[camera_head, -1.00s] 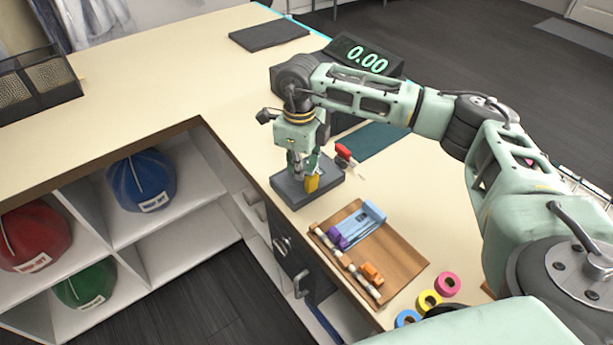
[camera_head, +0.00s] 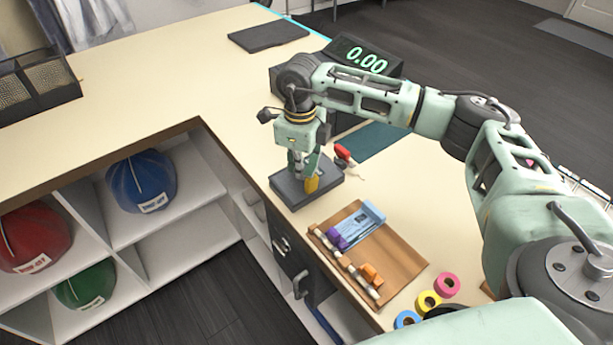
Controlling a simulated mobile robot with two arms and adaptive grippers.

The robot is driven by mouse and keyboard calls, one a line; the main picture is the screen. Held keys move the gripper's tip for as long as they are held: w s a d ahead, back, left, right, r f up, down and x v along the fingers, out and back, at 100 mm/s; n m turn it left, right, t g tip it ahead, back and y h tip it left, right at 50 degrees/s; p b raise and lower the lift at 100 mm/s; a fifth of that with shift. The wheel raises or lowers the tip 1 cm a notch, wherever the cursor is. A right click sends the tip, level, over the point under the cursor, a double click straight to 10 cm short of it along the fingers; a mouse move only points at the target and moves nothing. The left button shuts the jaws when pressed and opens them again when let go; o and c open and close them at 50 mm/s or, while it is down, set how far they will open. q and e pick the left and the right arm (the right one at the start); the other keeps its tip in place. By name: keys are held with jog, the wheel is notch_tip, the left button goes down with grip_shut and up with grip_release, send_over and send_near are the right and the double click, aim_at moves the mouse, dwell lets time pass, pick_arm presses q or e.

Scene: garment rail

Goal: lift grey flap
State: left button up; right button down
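A dark grey slab (camera_head: 290,195) lies near the counter's front edge, beside the wooden tray; I cannot tell for sure that it is the grey flap. A small yellow piece (camera_head: 311,185) stands at its top surface, just under my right gripper (camera_head: 304,174). My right gripper points down over the slab, its fingertips close to the yellow piece. The picture is too small to tell whether the fingers touch or grip anything. Another flat dark grey panel (camera_head: 268,35) lies at the far back of the counter. My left gripper is out of view.
A wooden tray (camera_head: 402,262) with a blue-purple item and several small pieces sits at the front. A red-handled tool (camera_head: 344,153) lies right of my gripper. A display reading 0.00 (camera_head: 366,59) stands behind my forearm. Tape rolls (camera_head: 428,300) are at right.

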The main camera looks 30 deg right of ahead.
aim_at(311, 192)
jog(key=shift+s, duration=0.15)
jog(key=shift+s+d+f, duration=0.1)
jog(key=shift+s+f, duration=0.05)
jog(key=shift+s, duration=1.05)
jog(key=shift+s+f, duration=0.15)
jog(key=shift+s, duration=0.5)
jog(key=shift+s+d, duration=0.2)
jog(key=shift+s, duration=0.45)
jog(key=shift+s+d, duration=0.2)
jog(key=shift+s, duration=1.05)
jog(key=shift+w+d+r+p, duration=0.1)
jog(key=shift+w+r+p, duration=0.05)
jog(key=shift+r+p, duration=0.55)
jog(key=shift+r, duration=0.8)
notch_tip(311, 192, up, 7)
jog(key=p, duration=0.3)
jog(key=shift+s+f+p, duration=0.2)
jog(key=shift+s+p, duration=0.1)
jog(key=shift+s, duration=0.1)
